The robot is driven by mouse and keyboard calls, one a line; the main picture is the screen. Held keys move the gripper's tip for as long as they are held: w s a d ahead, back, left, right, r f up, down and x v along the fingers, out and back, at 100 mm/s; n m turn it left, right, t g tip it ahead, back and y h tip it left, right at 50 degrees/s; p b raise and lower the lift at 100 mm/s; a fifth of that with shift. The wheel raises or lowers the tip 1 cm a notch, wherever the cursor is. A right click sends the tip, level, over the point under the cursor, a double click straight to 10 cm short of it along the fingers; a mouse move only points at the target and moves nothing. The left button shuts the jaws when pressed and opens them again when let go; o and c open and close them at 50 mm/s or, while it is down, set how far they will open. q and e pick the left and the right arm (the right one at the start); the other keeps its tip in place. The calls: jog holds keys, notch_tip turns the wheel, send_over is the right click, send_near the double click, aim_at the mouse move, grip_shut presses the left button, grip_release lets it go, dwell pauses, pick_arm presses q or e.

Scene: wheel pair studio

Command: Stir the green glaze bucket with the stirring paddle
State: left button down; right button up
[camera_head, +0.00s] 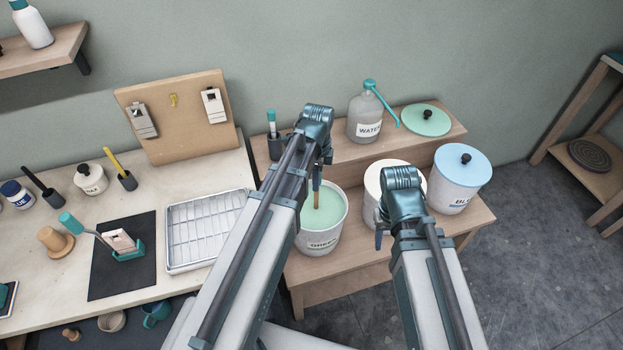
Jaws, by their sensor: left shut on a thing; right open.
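The green glaze bucket (322,240) is a white pail, open at the top and filled with pale green glaze. It stands on the lower step of a wooden stand. My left gripper (321,165) is above the bucket, shut on the stirring paddle (316,196). The paddle's brown shaft points down into the glaze, and its lower end is hidden there. The paddle's upper part is hidden by the gripper and arm. My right gripper (380,236) is open and empty in front of a white bucket, to the right of the green bucket. Its jaws show only partly.
A white bucket (372,185) partly hidden by my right arm and a blue-lidded bucket (459,181) stand to the right. A water bottle (366,118) and a green lid (426,120) are on the upper step. A wire-racked tray (205,230) lies on the left table.

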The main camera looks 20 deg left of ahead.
dwell(0.4)
pick_arm(q)
notch_tip(320, 180, up, 12)
jog(key=p, duration=1.2)
jog(key=shift+r, duration=0.25)
dwell(3.1)
notch_tip(320, 180, up, 5)
jog(key=p, duration=0.5)
dwell(0.4)
